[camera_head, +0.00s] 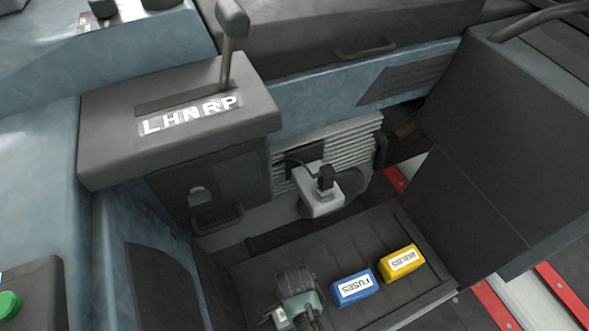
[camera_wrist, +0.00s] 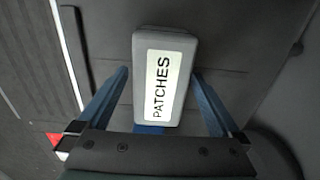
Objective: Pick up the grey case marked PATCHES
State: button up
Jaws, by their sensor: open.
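The grey case marked PATCHES (camera_wrist: 181,45) is in the middle of the wrist view, its white label facing me and its lettering running lengthwise. My gripper (camera_wrist: 160,74) is open, with one blue finger on each side of the case. A dark gap shows between the left finger and the case; the right finger is very near its side, and I cannot tell whether it touches. In the head view, a small pale piece at the bottom edge (camera_head: 280,319) may be part of this case, mostly hidden by a dark grey-green shape.
A blue FUSES case (camera_head: 354,289) and a yellow BULBS case (camera_head: 401,263) stand to the right on the dark ribbed surface (camera_head: 415,297). A lever box (camera_head: 180,122) rises behind on the left. A tall dark panel (camera_head: 508,160) stands on the right.

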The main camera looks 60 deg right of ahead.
jog(key=shift+f, duration=0.65)
jog(key=shift+r, duration=0.1)
grip_shut()
